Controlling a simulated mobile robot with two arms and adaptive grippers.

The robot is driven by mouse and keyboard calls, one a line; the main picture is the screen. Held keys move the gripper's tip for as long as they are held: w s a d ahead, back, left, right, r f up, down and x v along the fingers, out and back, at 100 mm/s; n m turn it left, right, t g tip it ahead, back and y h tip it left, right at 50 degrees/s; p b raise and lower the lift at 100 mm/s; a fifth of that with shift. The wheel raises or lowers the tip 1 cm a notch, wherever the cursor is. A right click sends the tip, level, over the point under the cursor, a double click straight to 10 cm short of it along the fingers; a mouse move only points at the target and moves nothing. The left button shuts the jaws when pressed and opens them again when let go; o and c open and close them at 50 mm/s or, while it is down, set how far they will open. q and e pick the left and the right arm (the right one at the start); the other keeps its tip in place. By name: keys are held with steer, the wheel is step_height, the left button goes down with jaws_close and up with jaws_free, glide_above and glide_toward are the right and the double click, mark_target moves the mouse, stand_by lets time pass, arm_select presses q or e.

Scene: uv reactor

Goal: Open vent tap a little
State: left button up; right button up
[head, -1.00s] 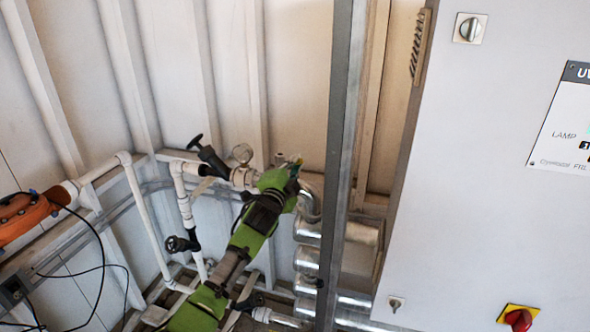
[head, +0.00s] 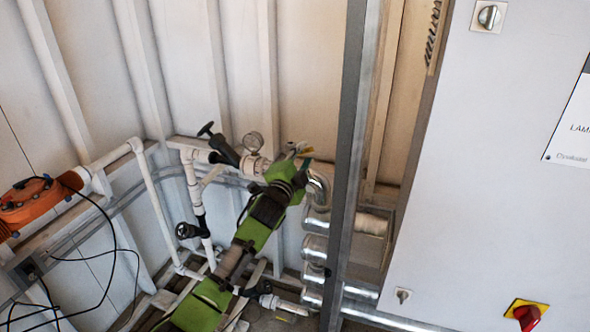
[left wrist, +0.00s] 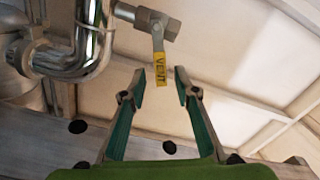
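The vent tap (left wrist: 158,25) shows at the top of the left wrist view: a grey metal valve body with a flat lever hanging down and a yellow tag (left wrist: 160,70) reading VENT on the lever. My left gripper (left wrist: 160,92) is open, with a teal-padded finger on each side below the tag. The tag's lower end appears between the fingertips in the picture; I see no contact, and the depth is unclear. In the head view my left gripper (head: 303,160) is at the upper pipe end, beside a small yellow spot. My right gripper is out of view.
Silver bent pipes (head: 316,222) and a steel post (head: 347,160) stand to the right, before a white cabinet (head: 480,170). An orange device (head: 35,203) with cables is at left.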

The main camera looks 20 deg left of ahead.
arm_select(q)
steer(key=s, duration=1)
steer(key=shift+s+a, duration=0.2)
steer(key=s+a+f+n+g+b, duration=0.1)
steer(key=s+f+g, duration=0.15)
steer(key=f, duration=0.95)
steer(key=s+f+n+g, duration=0.2)
steer(key=s+f, duration=0.1)
steer(key=f, duration=1)
steer(key=s+a+f+n+g+b, duration=0.1)
steer(key=s+f+g, duration=0.15)
steer(key=f, duration=0.95)
steer(key=s+f+n+g, duration=0.3)
steer(key=s+f+g, duration=0.1)
steer(key=s+f, duration=1.45)
steer(key=s+f+n+g, duration=0.1)
steer(key=s+f+g, duration=0.1)
steer(key=s+f, duration=0.4)
steer(key=s+f+n+g+b, duration=0.1)
steer(key=s+f, duration=0.4)
steer(key=s, duration=1.2)
steer(key=s+f+n+g+b, duration=0.1)
steer(key=s+f, duration=0.5)
steer(key=s, duration=0.6)
steer(key=shift+s+d+f+n+g+y, duration=0.25)
steer(key=shift+n+g, duration=0.35)
steer(key=shift+g, duration=0.4)
